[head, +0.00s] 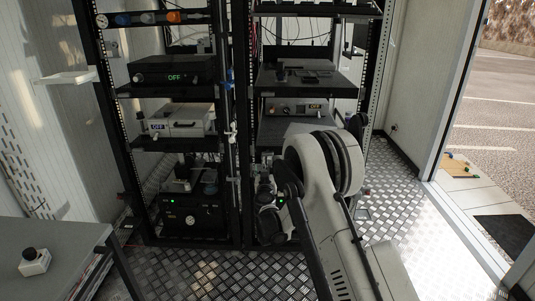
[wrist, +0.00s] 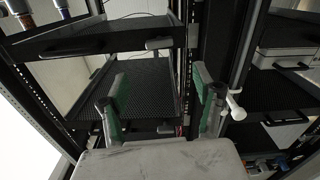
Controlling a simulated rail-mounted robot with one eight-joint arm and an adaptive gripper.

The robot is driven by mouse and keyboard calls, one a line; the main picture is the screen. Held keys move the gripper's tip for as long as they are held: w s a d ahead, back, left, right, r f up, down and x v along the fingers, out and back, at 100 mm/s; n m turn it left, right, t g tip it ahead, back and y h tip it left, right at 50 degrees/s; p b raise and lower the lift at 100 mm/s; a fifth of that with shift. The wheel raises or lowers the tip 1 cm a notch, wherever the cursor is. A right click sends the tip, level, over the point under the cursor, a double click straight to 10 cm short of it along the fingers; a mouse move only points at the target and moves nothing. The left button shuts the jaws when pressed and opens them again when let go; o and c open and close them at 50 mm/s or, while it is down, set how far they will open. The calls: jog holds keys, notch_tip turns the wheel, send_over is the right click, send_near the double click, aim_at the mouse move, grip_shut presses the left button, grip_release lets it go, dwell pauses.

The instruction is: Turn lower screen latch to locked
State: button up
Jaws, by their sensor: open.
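In the wrist view my gripper (wrist: 160,92) is open, with its two green-padded fingers wide apart and nothing between them. Beyond the fingers is a dark perforated shelf or panel (wrist: 150,88) of a rack. A small grey block (wrist: 158,44) sits on the edge of a dark shelf, and another small grey piece (wrist: 165,128) shows between the fingers. I cannot tell whether either is the lower screen latch, or its position. In the head view my arm stands before the right rack (head: 249,60) and hides its lower part and my gripper.
The wrist picture appears upside down. A white valve (wrist: 235,106) on the post is close beside the right finger. The left rack holds a black unit reading OFF (head: 175,72). A grey table (head: 70,240) stands at the left. The metal floor at the right is clear.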

aim_at(268, 154)
jog(key=w+b, duration=0.1)
jog(key=w, duration=0.3)
jog(key=w+b, duration=0.1)
jog(key=w, duration=0.3)
jog(key=w+d+b, duration=0.1)
jog(key=w, duration=0.3)
jog(key=shift+f, duration=0.1)
jog(key=shift+w, duration=0.85)
